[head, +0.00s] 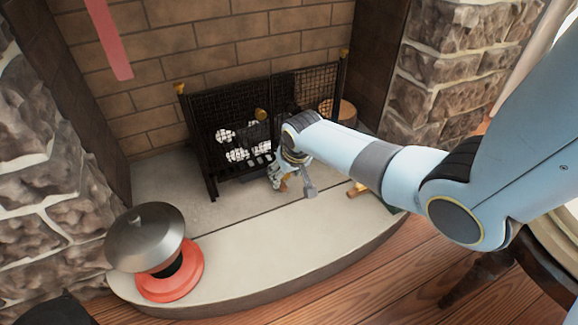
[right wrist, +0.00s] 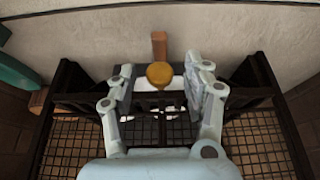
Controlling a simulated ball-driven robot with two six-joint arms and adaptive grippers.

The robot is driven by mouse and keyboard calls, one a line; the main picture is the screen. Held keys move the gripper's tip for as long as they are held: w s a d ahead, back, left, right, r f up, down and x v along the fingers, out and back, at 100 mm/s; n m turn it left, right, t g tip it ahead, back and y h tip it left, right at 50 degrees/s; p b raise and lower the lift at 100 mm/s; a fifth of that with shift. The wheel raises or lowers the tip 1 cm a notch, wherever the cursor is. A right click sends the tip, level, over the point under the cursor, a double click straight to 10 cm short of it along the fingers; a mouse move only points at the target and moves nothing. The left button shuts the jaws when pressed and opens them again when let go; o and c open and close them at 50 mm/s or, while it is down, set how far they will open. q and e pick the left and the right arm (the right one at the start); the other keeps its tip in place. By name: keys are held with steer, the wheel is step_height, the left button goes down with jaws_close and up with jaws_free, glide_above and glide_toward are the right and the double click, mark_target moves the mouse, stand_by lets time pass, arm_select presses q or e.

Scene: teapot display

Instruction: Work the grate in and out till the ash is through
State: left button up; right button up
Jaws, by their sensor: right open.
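The black grate (right wrist: 155,102) shows as dark bars between my fingers in the right wrist view, with pale pieces under it. In the head view, white lumps (head: 238,155) lie behind the mesh. A brown handle (right wrist: 159,44) sticks out beyond the bars; it also shows by my fingers in the head view (head: 285,183). My right gripper (head: 292,186) is open low in front of the firebox. In the right wrist view its fingers (right wrist: 161,80) stand on either side of a brass knob (right wrist: 159,74); I see no grip on anything. The ash cannot be made out.
Black mesh panels (head: 205,120) with brass knobs stand around the fire. A pale stone hearth (head: 245,245) lies in front. A red-based object with a metal lid (head: 145,237) stands at its left end. A wood piece (head: 357,189) lies at right. Stone pillars flank the opening.

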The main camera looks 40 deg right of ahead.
steer(key=v, duration=1.1)
steer(key=shift+s+r, duration=0.25)
steer(key=shift+a, duration=0.1)
